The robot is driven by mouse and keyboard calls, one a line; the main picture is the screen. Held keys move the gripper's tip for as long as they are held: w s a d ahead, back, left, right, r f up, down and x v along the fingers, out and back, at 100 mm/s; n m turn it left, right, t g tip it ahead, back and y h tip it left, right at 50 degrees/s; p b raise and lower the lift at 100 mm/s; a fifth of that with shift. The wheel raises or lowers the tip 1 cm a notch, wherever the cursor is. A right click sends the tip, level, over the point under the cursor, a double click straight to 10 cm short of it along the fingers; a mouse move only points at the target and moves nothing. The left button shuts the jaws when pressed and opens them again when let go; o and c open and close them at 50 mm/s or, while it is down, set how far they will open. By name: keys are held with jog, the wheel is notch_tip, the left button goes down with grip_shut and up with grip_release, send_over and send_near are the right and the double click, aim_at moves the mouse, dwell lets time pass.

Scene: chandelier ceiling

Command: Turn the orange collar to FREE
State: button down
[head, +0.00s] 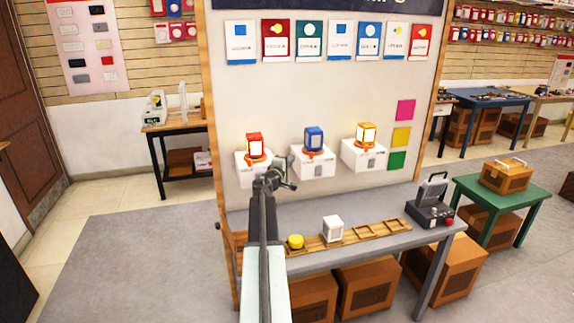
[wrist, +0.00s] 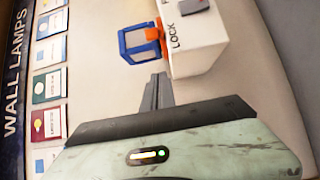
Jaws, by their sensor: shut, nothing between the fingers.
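Three wall lamps sit on white boxes in the head view, each with an orange collar at its foot: red (head: 254,143), blue (head: 314,138) and yellow (head: 366,134). The wrist view shows the blue lamp (wrist: 138,42), its orange collar (wrist: 153,33) and its white box (wrist: 205,42), seen sideways. The box reads LOCK beside the collar; another word, starting with F, is cut off at the top edge. My gripper (head: 284,175) is shut and empty in front of the panel, left of the blue lamp's box. Its fingers (wrist: 159,80) are apart from the collar.
A grey bench (head: 390,235) below the lamps carries a wooden rack (head: 330,242), a yellow knob (head: 296,241), a white block (head: 332,228) and a black device (head: 430,212). A green table (head: 500,190) with a brown case stands right.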

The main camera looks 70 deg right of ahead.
aim_at(312, 154)
jog(key=s+d, duration=0.4)
jog(key=d, duration=0.1)
jog(key=shift+w, duration=0.2)
dwell(0.3)
